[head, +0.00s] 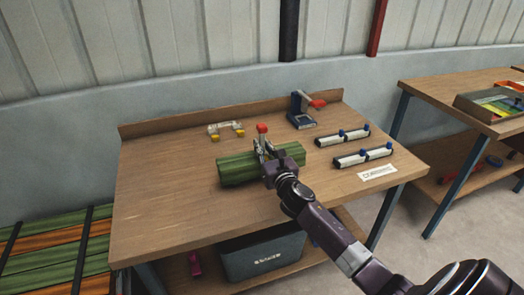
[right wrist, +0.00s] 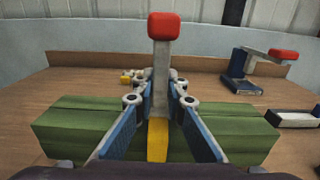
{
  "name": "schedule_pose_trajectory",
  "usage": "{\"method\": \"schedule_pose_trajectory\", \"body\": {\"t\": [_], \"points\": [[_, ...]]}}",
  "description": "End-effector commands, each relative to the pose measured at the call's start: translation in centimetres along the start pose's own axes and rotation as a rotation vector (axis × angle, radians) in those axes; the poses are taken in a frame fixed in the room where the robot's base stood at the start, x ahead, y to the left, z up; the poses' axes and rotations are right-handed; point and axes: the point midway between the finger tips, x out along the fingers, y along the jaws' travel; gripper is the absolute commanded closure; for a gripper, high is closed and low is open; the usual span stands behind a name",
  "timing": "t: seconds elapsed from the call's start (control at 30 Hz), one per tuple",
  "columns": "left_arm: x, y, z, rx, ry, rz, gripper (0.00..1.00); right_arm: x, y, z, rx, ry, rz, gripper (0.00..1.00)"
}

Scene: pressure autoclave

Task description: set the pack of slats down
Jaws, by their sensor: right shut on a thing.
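The pack of slats (head: 237,170) is a green block lying lengthwise over the middle of the wooden workbench (head: 165,220). It also spans the right wrist view (right wrist: 75,128). A clamp-like piece with a grey upright bar (right wrist: 162,68), a red cap and a yellow part stands at the pack's middle. My right gripper (head: 264,153) is shut on this bar, its blue-padded fingers on either side of it. I cannot tell whether the pack's underside touches the bench. My left gripper is not in view.
A white clamp with yellow pads (head: 226,129) and a blue device with a red handle (head: 302,112) stand behind. White rails (head: 342,137) and a label card (head: 377,173) lie to the right. The bench's left and front are clear. A grey bin (head: 262,258) sits below.

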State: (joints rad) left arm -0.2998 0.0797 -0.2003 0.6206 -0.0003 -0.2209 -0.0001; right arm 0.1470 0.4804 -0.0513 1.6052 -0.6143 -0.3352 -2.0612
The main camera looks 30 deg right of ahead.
Motion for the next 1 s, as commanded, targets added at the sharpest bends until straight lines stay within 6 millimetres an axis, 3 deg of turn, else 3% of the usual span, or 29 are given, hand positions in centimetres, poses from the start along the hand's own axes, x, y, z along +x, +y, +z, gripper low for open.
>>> {"method": "schedule_pose_trajectory", "body": {"t": [0.4,0.43,0.57,0.87,1.0], "points": [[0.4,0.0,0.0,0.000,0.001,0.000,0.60,0.1,0.0,-0.8,-0.001,-0.009,0.002,1.00],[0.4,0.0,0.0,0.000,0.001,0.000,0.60,0.0,0.0,-1.3,-0.001,-0.001,0.001,0.85],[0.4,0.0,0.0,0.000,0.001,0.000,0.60,0.0,0.0,-1.3,-0.001,-0.001,0.001,0.71],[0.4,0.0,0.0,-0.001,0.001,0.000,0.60,-0.1,0.0,-1.3,-0.001,-0.001,0.001,0.71],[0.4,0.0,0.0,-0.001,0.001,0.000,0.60,-1.1,0.0,-1.4,-0.002,0.000,0.001,0.71]]}}
